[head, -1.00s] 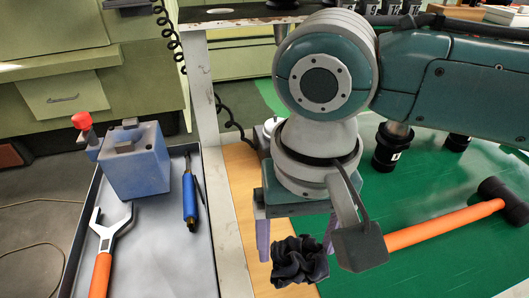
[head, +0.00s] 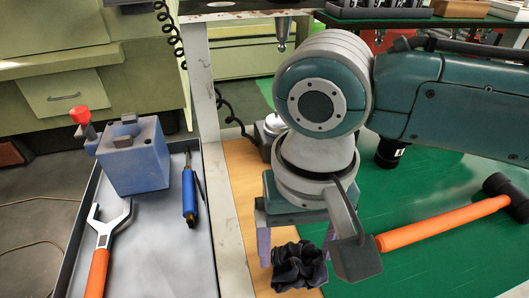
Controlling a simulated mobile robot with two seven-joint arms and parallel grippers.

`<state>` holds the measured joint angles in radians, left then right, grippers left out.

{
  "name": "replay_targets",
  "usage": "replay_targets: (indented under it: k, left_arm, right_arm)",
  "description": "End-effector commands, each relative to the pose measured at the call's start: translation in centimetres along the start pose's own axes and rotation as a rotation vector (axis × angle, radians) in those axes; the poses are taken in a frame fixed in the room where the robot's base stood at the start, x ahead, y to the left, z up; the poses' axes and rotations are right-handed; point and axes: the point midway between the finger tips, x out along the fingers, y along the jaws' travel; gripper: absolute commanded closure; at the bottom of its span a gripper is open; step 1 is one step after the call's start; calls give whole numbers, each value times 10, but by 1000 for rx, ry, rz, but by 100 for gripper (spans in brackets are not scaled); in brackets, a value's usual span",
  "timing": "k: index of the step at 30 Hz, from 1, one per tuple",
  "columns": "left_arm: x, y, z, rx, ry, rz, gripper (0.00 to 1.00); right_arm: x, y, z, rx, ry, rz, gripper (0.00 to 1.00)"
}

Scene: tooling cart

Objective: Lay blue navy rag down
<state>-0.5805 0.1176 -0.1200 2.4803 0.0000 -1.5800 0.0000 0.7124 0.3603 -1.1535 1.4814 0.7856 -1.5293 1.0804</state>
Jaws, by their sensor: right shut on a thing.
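The navy rag (head: 298,267) is a dark crumpled bundle at the bottom centre of the head view. My right gripper (head: 296,254) points down and is shut on it, with a purple-grey finger on each side. The rag is over or on the wooden strip and the edge of the green mat (head: 440,255); I cannot tell whether it touches the surface. My left gripper is not in view.
An orange-handled hammer (head: 440,225) lies on the mat at right. A dark tool holder (head: 389,152) stands behind my arm. At left, a grey tray (head: 160,265) holds a blue block (head: 134,160), a wrench (head: 104,250) and a blue-handled tool (head: 190,198).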

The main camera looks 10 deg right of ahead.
Motion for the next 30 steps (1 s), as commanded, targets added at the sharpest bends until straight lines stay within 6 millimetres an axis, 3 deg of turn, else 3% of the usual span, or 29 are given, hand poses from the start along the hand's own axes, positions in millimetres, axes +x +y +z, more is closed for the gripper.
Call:
replay_targets:
  k: [29, 30]
  left_arm:
    - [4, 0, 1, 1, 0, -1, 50]
    - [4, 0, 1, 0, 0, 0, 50]
  right_arm:
    - [12, 0, 0, 0, 0, 0, 59]
    - [12, 0, 0, 0, 0, 0, 11]
